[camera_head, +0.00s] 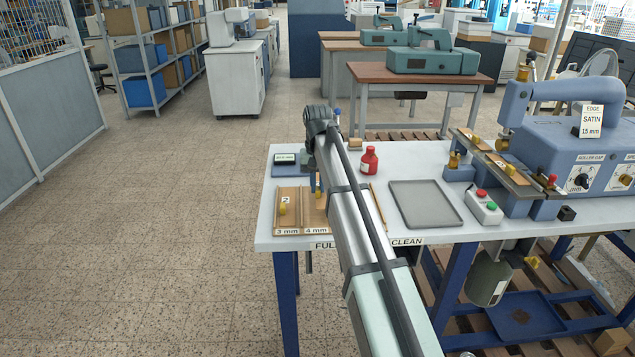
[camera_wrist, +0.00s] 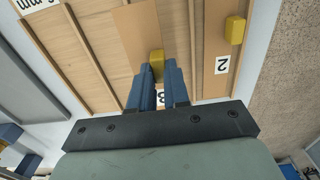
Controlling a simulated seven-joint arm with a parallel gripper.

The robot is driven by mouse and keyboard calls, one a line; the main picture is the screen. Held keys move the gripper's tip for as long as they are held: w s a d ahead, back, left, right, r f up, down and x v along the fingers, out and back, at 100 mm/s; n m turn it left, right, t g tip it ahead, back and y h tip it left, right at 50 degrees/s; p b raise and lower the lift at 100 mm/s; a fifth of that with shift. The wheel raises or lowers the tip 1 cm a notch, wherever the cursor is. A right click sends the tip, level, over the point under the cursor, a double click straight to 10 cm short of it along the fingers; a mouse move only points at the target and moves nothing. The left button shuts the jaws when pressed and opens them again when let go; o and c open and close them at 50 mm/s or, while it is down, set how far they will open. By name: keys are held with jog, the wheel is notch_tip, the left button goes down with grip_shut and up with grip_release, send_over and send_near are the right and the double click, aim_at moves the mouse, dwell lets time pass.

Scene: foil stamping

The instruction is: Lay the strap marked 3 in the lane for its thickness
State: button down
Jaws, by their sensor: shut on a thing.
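The wooden lane rack (camera_head: 289,235) lies at the table's left front, with lane labels 3 mm and 4 mm readable in the head view. A tan strap marked 2 (camera_head: 284,208) lies in the 3 mm lane; it also shows at the right of the wrist view (camera_wrist: 212,85). My gripper (camera_wrist: 158,70) is shut on the yellow knob (camera_wrist: 156,62) of another tan strap (camera_wrist: 137,30). Its label is partly hidden behind my fingers and looks like a 3. This strap is over the lanes beside strap 2, slightly askew to them. I cannot tell whether it touches the rack.
A small gauge (camera_head: 286,159) stands behind the rack. A red bottle (camera_head: 369,161), an empty grey tray (camera_head: 425,204) and a button box (camera_head: 484,207) are to the right. The blue stamping machine (camera_head: 560,150) fills the right end. My arm hides the rack's right part.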

aim_at(319, 208)
jog(key=shift+s, duration=3.2)
jog(key=shift+r, duration=0.1)
jog(key=shift+r, duration=1.95)
jog(key=w+a+f, duration=0.2)
jog(key=w, duration=0.3)
jog(key=shift+w+a+f, duration=0.15)
jog(key=shift+w, duration=0.05)
jog(key=shift+f, duration=0.15)
jog(key=shift+f, duration=2.9)
jog(key=shift+f, duration=0.2)
